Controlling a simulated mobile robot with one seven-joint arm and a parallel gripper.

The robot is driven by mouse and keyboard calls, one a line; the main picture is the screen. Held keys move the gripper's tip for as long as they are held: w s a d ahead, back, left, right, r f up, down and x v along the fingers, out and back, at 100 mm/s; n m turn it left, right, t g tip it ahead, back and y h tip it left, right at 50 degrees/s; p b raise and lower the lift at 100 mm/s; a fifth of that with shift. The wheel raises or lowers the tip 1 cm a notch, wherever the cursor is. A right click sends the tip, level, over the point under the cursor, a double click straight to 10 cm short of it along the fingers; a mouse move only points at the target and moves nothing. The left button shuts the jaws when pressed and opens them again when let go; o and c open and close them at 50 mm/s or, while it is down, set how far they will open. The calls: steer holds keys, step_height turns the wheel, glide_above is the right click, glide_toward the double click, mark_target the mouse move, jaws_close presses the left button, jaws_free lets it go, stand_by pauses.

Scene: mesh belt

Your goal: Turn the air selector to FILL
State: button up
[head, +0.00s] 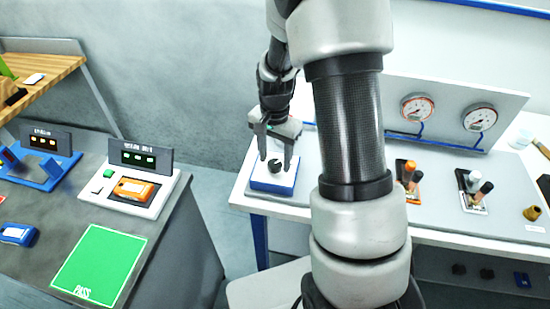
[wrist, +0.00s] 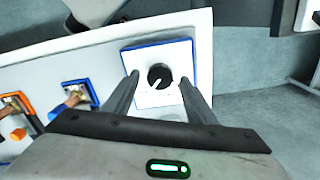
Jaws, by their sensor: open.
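The air selector is a black round knob (wrist: 159,76) with a white pointer line, on a white plate with a blue edge. In the wrist view the pointer runs toward the lower left; the label lettering is too small to read. In the head view the selector box (head: 272,181) stands at the left end of the white bench, its knob (head: 275,164) on top. My gripper (head: 276,162) is over the box, its fingers pointing down and open. In the wrist view the open fingers (wrist: 160,82) lie to either side of the knob, with gaps to it. I cannot tell the fingertips' exact height.
Two gauges (head: 417,107) sit on the panel behind. A dark table with a green PASS mat (head: 100,264) stands at the left, across a floor gap. My arm hides the bench's middle.

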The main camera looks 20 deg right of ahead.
steer(key=shift+f, duration=0.4)
steer(key=c, duration=1)
steer(key=shift+c, duration=0.2)
